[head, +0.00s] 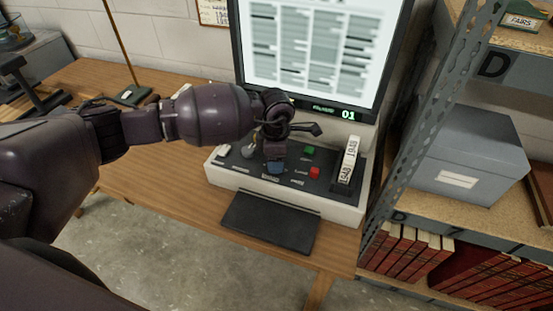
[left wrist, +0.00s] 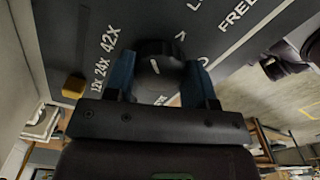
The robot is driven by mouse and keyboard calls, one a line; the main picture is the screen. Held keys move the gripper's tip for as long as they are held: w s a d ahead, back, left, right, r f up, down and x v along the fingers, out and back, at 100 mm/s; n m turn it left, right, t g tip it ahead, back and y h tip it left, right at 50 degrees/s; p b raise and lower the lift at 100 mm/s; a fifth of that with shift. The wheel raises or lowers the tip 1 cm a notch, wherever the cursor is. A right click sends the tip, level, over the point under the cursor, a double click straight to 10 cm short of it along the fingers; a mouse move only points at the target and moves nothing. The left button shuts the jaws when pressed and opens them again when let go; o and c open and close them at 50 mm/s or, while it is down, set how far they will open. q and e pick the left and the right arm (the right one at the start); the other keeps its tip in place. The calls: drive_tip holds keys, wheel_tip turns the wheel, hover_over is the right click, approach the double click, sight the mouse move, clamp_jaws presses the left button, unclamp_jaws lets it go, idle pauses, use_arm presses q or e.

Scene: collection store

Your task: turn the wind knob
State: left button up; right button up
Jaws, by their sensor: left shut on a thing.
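My left gripper (head: 275,164) reaches down onto the control panel of the reader console (head: 330,206). In the left wrist view its two blue fingers (left wrist: 160,78) stand on either side of a dark round knob with a white mark, which I take as the wind knob (left wrist: 154,62). They are shut on it. A small white arrow is printed beside the knob. In the head view the gripper hides the knob. My right gripper is in neither view.
The panel also has a green button (head: 309,150), a red button (head: 314,173) and a white year wheel (head: 348,160). A lit screen (head: 310,45) stands behind. A black flat plate (head: 270,222) sticks out in front. Metal shelving (head: 415,130) stands close on the right.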

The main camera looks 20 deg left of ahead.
use_arm(q)
drive_tip(key=shift+m+b, duration=0.5)
drive_tip(key=shift+m, duration=1.1)
drive_tip(key=shift+r, duration=0.1)
drive_tip(key=o, duration=0.9)
wheel_tip(320, 180, up, 11)
drive_tip(key=shift+f+p, duration=0.1)
drive_tip(key=shift+p, duration=0.3)
